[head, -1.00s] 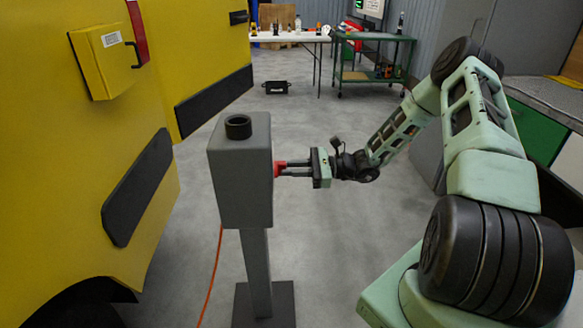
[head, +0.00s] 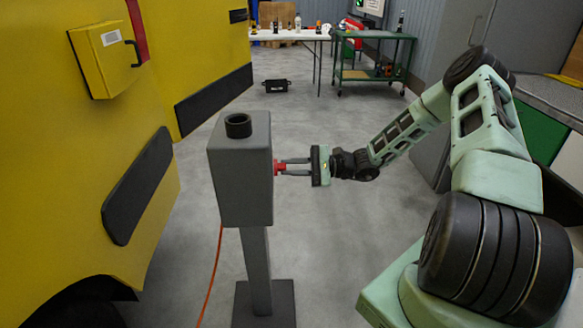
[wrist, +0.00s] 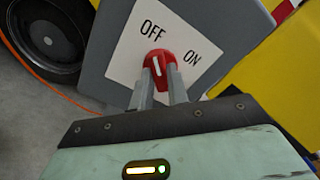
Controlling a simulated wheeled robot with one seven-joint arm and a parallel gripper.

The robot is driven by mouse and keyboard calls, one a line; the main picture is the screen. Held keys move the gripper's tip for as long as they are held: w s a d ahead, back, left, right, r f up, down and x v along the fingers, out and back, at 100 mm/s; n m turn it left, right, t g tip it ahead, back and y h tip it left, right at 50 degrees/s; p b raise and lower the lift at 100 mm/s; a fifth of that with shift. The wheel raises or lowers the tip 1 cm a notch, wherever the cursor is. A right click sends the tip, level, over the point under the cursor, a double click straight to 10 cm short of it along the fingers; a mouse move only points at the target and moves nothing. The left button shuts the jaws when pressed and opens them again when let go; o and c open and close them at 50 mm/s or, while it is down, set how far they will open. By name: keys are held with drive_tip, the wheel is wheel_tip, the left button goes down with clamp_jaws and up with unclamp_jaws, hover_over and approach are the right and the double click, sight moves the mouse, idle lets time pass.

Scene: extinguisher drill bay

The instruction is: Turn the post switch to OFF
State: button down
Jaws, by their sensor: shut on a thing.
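The grey post box (head: 240,172) stands upright on a grey post left of my arm. Its red switch knob (head: 278,168) sticks out of the right side. In the wrist view, the red knob (wrist: 158,61) sits on a white plate (wrist: 128,62) marked OFF above it and ON to its right. A white line on the knob runs roughly up and down the picture, roughly in line with OFF. My gripper (head: 284,168) is shut on the knob, with a finger on each side. The lower part of the knob is partly hidden by the fingers.
A yellow vehicle (head: 60,180) fills the left side, close to the post. An orange cable (head: 211,275) runs down beside the post. A white table (head: 290,37) and a green cart (head: 372,75) stand at the back. The floor between is mostly clear.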

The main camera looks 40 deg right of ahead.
drive_tip(key=c, duration=1.4)
unclamp_jaws()
drive_tip(key=shift+o, duration=0.2)
drive_tip(key=v, duration=1.7)
drive_tip(key=shift+s+d+b, duration=0.2)
drive_tip(key=shift+b, duration=0.2)
